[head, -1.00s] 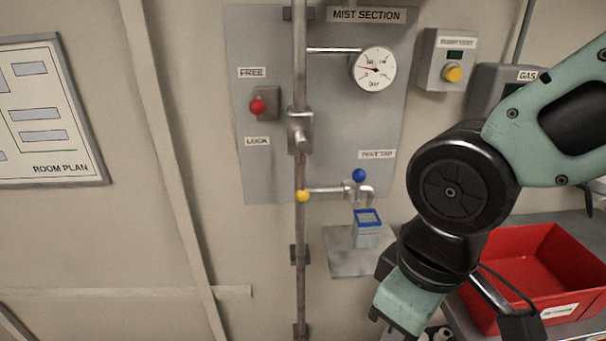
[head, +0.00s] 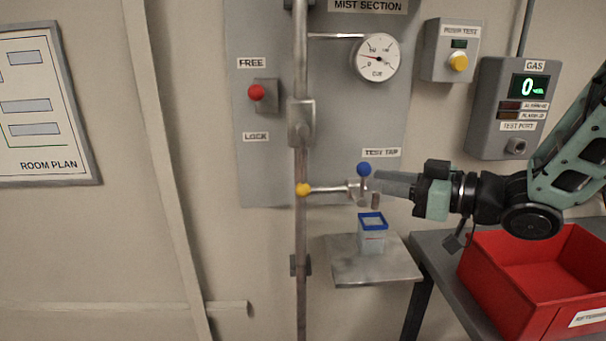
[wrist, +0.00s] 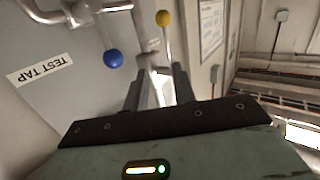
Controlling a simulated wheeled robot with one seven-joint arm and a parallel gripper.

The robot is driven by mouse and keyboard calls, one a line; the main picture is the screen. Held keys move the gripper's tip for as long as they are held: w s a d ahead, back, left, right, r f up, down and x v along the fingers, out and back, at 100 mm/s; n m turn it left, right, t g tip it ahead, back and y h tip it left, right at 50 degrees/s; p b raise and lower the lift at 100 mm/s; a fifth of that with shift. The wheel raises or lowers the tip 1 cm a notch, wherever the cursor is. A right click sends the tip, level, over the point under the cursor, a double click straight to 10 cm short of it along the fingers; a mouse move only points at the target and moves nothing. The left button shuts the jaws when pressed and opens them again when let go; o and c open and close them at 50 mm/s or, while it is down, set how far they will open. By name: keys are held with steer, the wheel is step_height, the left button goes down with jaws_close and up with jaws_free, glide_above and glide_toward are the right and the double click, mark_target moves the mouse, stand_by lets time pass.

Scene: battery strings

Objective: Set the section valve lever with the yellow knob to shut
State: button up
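The yellow knob (head: 303,190) shows in front of the vertical pipe, below the grey valve body (head: 301,122); its lever appears to lie along the pipe. In the wrist view the yellow knob (wrist: 163,18) is at the top, on a pale rod. My gripper (head: 378,186) points left at the test tap, to the right of the yellow knob and apart from it. In the wrist view its two fingers (wrist: 158,82) are spread with nothing held between them. The fingers partly hide the tap's spout.
The test tap's blue knob (head: 363,170) is close to my fingertips. A blue-rimmed cup (head: 372,234) stands on a shelf (head: 375,268) below. A red knob (head: 256,92) sits between FREE and LOCK labels. A red crate (head: 490,285) is at lower right.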

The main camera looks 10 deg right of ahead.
steer(key=y, duration=0.1)
steer(key=p, duration=0.3)
glide_toward(303, 182)
steer(key=w+a+r, duration=0.1)
steer(key=w+a, duration=0.1)
steer(key=w+a+r, duration=0.1)
steer(key=w+a, duration=0.1)
steer(key=a, duration=0.1)
steer(key=w+a+r, duration=0.2)
steer(key=a, duration=0.1)
steer(key=shift+w, duration=0.3)
jaws_close()
